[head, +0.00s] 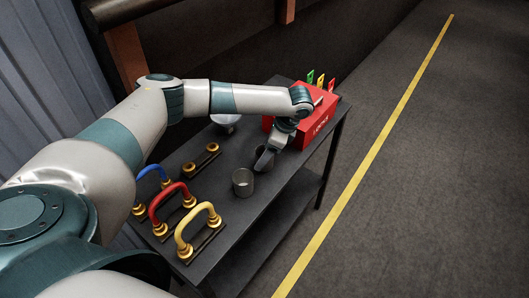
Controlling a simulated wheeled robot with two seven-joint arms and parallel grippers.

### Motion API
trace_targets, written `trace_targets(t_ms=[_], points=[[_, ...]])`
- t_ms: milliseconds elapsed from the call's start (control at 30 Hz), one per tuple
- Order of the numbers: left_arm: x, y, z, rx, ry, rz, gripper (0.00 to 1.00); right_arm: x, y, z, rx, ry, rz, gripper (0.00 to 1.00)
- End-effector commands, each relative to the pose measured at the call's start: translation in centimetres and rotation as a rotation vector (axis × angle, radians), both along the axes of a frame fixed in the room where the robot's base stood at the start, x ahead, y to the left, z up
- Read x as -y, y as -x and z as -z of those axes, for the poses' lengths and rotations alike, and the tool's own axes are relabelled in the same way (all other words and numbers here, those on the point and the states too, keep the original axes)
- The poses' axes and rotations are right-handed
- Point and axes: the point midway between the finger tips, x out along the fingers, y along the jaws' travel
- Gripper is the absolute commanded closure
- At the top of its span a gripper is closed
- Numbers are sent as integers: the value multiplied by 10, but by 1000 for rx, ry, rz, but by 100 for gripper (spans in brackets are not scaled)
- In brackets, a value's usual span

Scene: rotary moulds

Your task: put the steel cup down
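A grey cup (243,183), metallic or glassy, stands upright on the dark table (262,205) near its middle. I take it for the steel cup. My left gripper (264,160) points down just behind and to the right of it, with a small gap between them in the picture. A dark round shape (259,150) shows beside the fingers; I cannot tell what it is or whether the gripper holds it. The finger opening is too small to judge. My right gripper is not in view.
A red box (316,125) with coloured tags stands at the table's far end. A pale round dish (226,120) is partly under my arm. Blue (150,172), red (170,195) and yellow (196,222) handles stand at the near left. A brass-ended fitting (202,160) lies behind them.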

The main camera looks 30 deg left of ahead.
Motion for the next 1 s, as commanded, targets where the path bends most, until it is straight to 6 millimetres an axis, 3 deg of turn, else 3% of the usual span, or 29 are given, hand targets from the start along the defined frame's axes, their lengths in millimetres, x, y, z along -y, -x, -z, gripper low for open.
trace_targets(t_ms=[467, 1000], points=[[4, -2, -10, 2, 1, 1, 36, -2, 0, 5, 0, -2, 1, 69], [36, -13, -90, 3, 1, 0, 36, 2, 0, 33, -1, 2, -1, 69]])
